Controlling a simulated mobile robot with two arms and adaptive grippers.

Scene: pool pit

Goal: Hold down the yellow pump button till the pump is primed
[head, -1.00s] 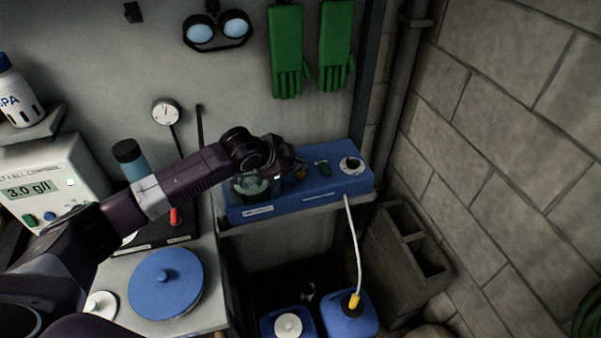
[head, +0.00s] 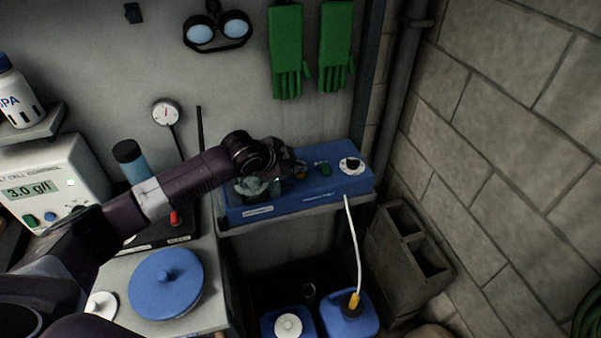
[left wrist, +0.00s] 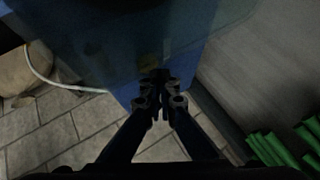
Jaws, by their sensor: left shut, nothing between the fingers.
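The blue pump unit (head: 318,189) sits on a wall shelf, with a clear domed part (head: 250,186) at its left, a green button (head: 323,167) and a black knob on a white dial (head: 351,165). The yellow pump button (head: 301,174) shows only partly beside my left gripper (head: 293,169). That gripper is shut and empty, its tips over the button area. In the left wrist view my shut fingertips (left wrist: 160,78) point at the blue casing (left wrist: 190,60), with a dim yellow patch just beyond them. I cannot tell whether the tips touch the button. My right gripper is not in view.
A white hose (head: 354,240) runs from the pump to a blue canister (head: 350,318) below. Cinder blocks (head: 405,250) and a block wall stand at the right. Green gloves (head: 286,50) and goggles (head: 217,31) hang above. A bench with a blue lid (head: 166,284) is at the left.

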